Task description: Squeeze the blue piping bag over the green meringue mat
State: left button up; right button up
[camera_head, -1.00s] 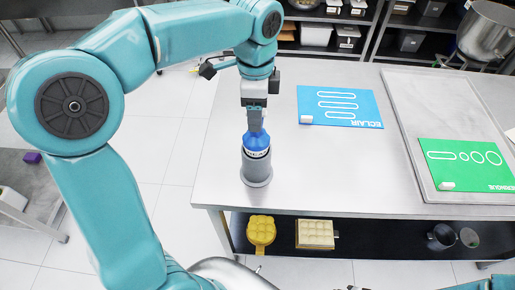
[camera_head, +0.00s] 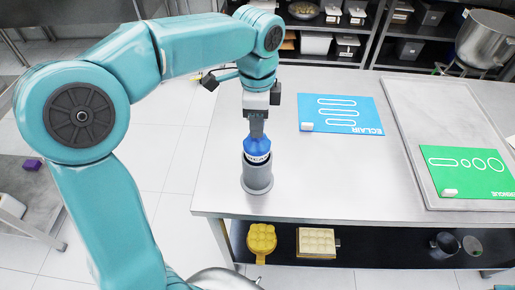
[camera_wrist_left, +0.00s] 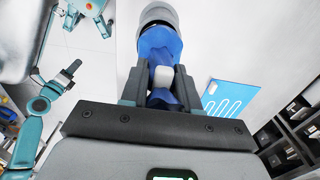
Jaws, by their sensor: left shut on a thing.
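The blue piping bag (camera_head: 257,146) stands upright with its lower part inside a grey cylindrical holder (camera_head: 257,178) on the steel table. My left gripper (camera_head: 257,128) comes down from above and is shut on the bag's top. In the left wrist view, the two fingers of my left gripper (camera_wrist_left: 161,88) press the blue bag (camera_wrist_left: 158,45) from both sides, and the holder (camera_wrist_left: 158,14) shows beyond it. The green meringue mat (camera_head: 468,168) lies flat on a grey tray at the right, well apart from the bag.
A blue eclair mat (camera_head: 341,114) lies between the holder and the tray (camera_head: 440,112). Bare tabletop (camera_head: 335,173) lies between holder and tray. A steel bowl (camera_head: 486,38) stands at the back right. Yellow and cream moulds sit on the shelf below.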

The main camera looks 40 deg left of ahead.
pick_arm(q)
jog(key=shift+s+d+r+p, duration=0.1)
jog(key=shift+s+r+p, duration=0.05)
jog(key=shift+r+p, duration=0.4)
jog(key=shift+s+r+p, duration=0.1)
jog(key=shift+r+p, duration=0.2)
jog(key=shift+r, duration=0.4)
jog(key=shift+w+r+p, duration=0.2)
jog(key=shift+r+p, duration=0.4)
jog(key=shift+p, duration=0.1)
jog(key=shift+s, duration=0.2)
